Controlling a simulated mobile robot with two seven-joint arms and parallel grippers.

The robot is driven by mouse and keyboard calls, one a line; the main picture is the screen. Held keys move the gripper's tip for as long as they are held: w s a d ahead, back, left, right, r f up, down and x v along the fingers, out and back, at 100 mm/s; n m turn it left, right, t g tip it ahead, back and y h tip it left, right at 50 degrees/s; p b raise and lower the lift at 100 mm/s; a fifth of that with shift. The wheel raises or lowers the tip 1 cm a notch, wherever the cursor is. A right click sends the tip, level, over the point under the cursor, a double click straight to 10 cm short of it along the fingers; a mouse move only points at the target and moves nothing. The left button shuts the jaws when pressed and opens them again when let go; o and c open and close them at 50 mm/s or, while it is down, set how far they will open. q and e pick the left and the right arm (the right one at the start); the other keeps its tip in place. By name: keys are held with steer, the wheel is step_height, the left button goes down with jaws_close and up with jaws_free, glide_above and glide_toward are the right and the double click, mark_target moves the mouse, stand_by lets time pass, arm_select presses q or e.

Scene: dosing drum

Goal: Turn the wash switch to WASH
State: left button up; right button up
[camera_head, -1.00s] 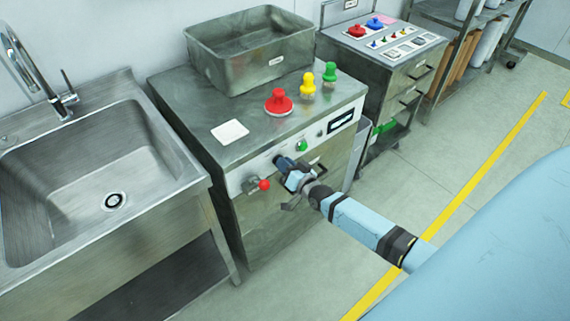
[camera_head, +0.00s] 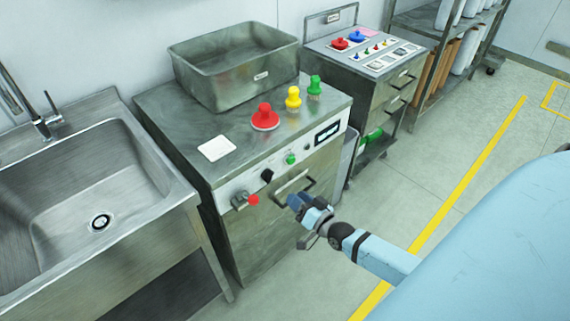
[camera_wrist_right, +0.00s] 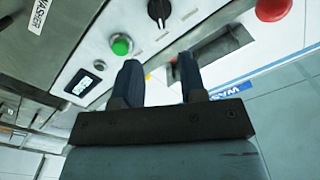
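The wash switch (camera_head: 267,175) is a black rotary knob on the pale front panel of the steel washer cabinet (camera_head: 262,235). It also shows at the top of the right wrist view (camera_wrist_right: 159,10), with a pale pointer mark on it; I cannot read which setting it points to. My right gripper (camera_head: 293,202) is in front of the cabinet, below and right of the knob, apart from it. In the right wrist view its two dark fingers (camera_wrist_right: 159,80) are spread with nothing between them. My left gripper is out of view.
A green button (camera_head: 291,159), a display (camera_head: 327,133), a drawer-like handle (camera_head: 297,186) and a red-knobbed lever (camera_head: 252,199) are near the switch. Red, yellow and green knobbed pieces and a steel bin (camera_head: 240,85) stand on top.

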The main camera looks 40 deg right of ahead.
steer(key=shift+s+d, duration=0.1)
steer(key=shift+s, duration=1.35)
